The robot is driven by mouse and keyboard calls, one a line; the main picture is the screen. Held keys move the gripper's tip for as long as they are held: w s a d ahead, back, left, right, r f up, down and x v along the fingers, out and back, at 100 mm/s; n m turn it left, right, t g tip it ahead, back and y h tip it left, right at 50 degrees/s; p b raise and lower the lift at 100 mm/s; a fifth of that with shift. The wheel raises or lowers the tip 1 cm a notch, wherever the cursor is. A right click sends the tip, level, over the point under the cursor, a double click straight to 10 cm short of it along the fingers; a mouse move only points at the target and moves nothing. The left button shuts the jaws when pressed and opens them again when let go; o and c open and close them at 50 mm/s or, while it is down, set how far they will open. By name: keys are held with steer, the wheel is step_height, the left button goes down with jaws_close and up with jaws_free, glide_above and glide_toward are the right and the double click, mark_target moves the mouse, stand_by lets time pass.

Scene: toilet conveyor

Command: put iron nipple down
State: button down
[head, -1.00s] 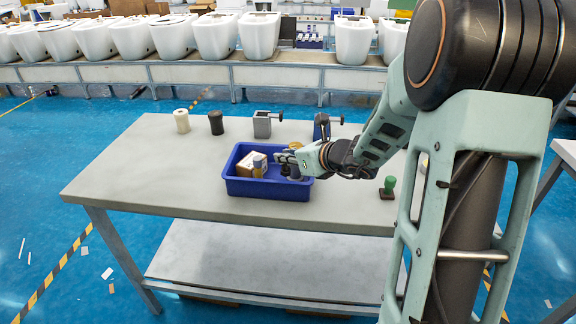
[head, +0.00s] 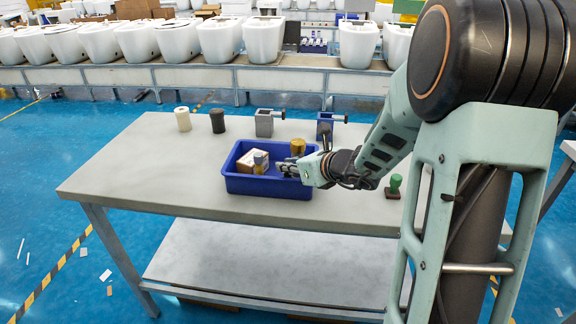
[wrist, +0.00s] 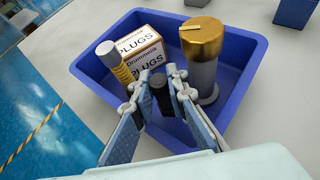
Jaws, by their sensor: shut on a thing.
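The iron nipple appears to be the small dark cylinder (wrist: 162,94) between my gripper's fingers in the wrist view. My gripper (wrist: 161,78) is shut on it, inside the outline of the blue bin (wrist: 252,92). In the head view my gripper (head: 285,167) is at the right part of the bin (head: 262,187), and the nipple cannot be made out there. Whether the nipple touches the bin floor cannot be told.
In the bin are a white-and-brown plugs box (wrist: 133,50), a yellow-and-grey fitting (wrist: 112,62) and a gold-topped grey cylinder (wrist: 201,40), close to my fingers. A green-handled stamp (head: 393,184) stands right of the bin. The table's left side (head: 140,170) is clear.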

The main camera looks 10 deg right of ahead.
steer(key=c, duration=2.2)
jaws_free()
steer(key=shift+r+p, duration=0.8)
steer(key=shift+p, duration=0.15)
steer(key=p+v, duration=0.1)
steer(key=v, duration=1.1)
steer(key=shift+s+f+p, duration=0.1)
steer(key=shift+f+p, duration=0.1)
steer(key=shift+p, duration=0.1)
